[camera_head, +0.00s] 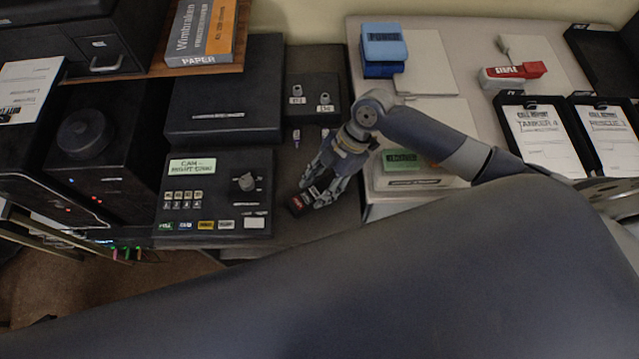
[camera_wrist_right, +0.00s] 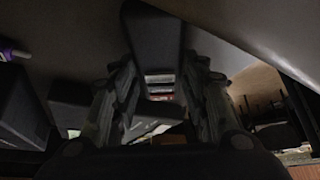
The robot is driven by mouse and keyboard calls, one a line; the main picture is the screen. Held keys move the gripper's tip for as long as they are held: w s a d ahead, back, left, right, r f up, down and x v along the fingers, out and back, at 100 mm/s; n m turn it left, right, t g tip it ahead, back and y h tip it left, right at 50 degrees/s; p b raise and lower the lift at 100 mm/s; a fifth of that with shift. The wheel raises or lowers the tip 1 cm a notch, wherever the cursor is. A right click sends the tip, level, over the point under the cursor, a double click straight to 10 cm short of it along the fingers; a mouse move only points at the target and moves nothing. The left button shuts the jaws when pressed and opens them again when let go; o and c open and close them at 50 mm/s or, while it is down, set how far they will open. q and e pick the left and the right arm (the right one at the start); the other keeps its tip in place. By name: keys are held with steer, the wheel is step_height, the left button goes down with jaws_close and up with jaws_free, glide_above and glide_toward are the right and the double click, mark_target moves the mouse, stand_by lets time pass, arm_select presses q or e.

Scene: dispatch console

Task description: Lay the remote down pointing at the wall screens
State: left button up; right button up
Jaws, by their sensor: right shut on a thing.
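My right gripper (camera_head: 325,188) is over the dark desk (camera_head: 318,62), between the camera control panel and the pale stack at right. It is shut on a small black thing with a reddish mark, which I take to be the remote (camera_head: 301,202). In the right wrist view a dark block, likely the same remote (camera_wrist_right: 152,40), shows between the fingers of the gripper (camera_wrist_right: 160,100). Its pointing end cannot be told, nor whether it touches the desk. The wall screens are not in view. My left gripper is not in view.
The camera control panel (camera_head: 215,216) with a knob and buttons lies left of the gripper. A black box with two small switches (camera_head: 313,98) is behind. A pale stack with a green label (camera_head: 403,160) stands at right. My large grey arm link covers the front.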

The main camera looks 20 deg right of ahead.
steer(key=shift+f, duration=0.1)
steer(key=o, duration=1.1)
steer(key=b+v, duration=0.1)
steer(key=v, duration=1.1)
steer(key=shift+b, duration=0.4)
